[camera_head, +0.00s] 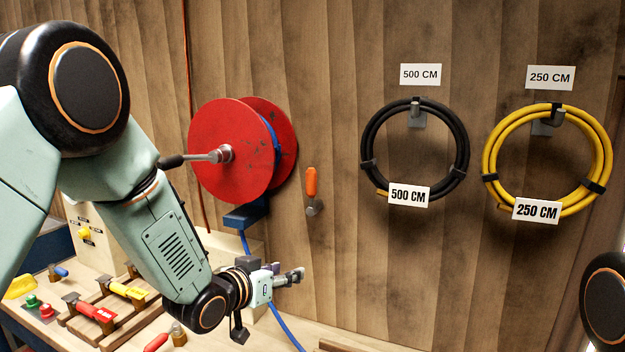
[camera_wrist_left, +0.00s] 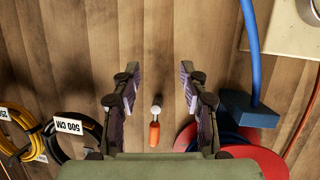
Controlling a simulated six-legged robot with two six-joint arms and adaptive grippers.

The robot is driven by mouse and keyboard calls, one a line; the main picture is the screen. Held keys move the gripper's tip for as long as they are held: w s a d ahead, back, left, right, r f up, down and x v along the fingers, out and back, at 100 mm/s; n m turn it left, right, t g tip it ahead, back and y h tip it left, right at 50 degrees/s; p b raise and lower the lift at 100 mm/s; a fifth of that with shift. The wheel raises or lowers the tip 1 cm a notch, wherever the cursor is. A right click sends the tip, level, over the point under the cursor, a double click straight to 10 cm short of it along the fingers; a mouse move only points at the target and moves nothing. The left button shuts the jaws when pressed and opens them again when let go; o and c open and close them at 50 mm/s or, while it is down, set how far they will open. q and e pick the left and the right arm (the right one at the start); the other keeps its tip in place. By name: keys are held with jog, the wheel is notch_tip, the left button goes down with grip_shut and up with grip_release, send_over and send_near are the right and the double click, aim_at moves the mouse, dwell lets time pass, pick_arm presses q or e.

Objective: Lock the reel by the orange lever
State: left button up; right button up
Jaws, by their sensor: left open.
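The red reel (camera_head: 222,172) is on the wooden wall, wound with blue hose, with a crank handle (camera_head: 190,159) on its front. The orange lever (camera_head: 311,182) is on the wall just right of the reel, its orange grip pointing up from a grey pivot. My left gripper (camera_head: 293,276) is below the lever and reel, apart from both. In the left wrist view, which is upside down, the open fingers (camera_wrist_left: 158,78) stand apart with nothing between their tips. There the lever (camera_wrist_left: 154,134) shows between the finger bases, and the reel (camera_wrist_left: 262,160) is partly hidden. My right gripper is out of view.
A black hose coil (camera_head: 371,150) and a yellow hose coil (camera_head: 487,150) hang on the wall to the right. A blue hose (camera_head: 284,325) runs down from the reel. A bench at lower left holds coloured fittings (camera_head: 95,310). The wall around the lever is clear.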

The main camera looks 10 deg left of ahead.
aim_at(308, 179)
pick_arm(q)
jog(key=w+r+m+t+h, duration=0.2)
jog(key=w+r+t, duration=0.15)
jog(key=r, duration=1.35)
jog(key=shift+g, duration=0.25)
jog(key=x, duration=0.4)
jog(key=p+x, duration=0.1)
jog(key=x, duration=0.1)
jog(key=shift+w+d+f, duration=0.3)
jog(key=shift+d, duration=0.05)
jog(key=shift+w+d+r, duration=0.1)
jog(key=shift+w+d, duration=0.05)
jog(key=shift+w, duration=0.5)
jog(key=shift+w+d, duration=0.2)
jog(key=shift+w, duration=0.15)
jog(key=shift+s+a, duration=0.1)
jog(key=shift+s, duration=0.1)
jog(key=c, duration=0.4)
grip_shut()
jog(key=shift+w, duration=0.1)
